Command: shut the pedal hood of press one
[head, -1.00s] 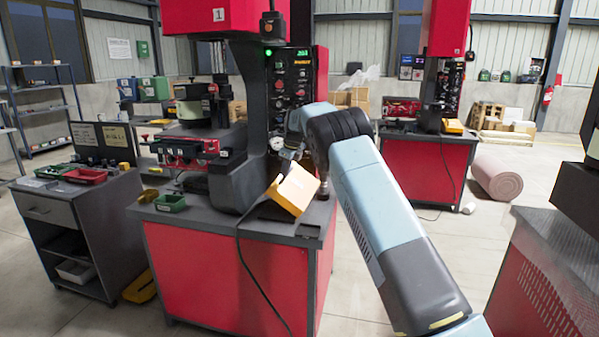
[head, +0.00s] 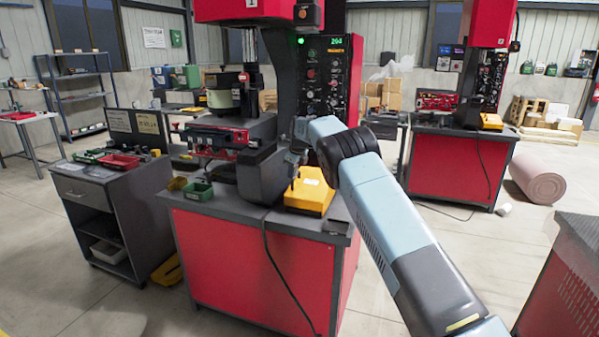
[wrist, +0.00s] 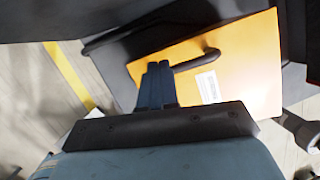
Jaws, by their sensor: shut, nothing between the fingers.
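The pedal hood of press one is a yellow cover (head: 312,196) at the right front of the press table. It lies down low, nearly level, and looks closed over its base, though I cannot tell whether a small gap is left. In the wrist view the hood (wrist: 240,82) is an orange-yellow plate with a white label and a black bar handle (wrist: 192,62). My gripper (wrist: 158,68) is shut and empty, its fingertips over the hood beside the handle; I cannot tell whether they touch. In the head view the fingertips are hard to make out.
Press one's dark column (head: 284,90) stands just behind and left of the hood. A green bin (head: 197,191) sits at the table's left front. A grey cabinet (head: 120,215) stands to the left. A second red press (head: 455,165) is at the back right.

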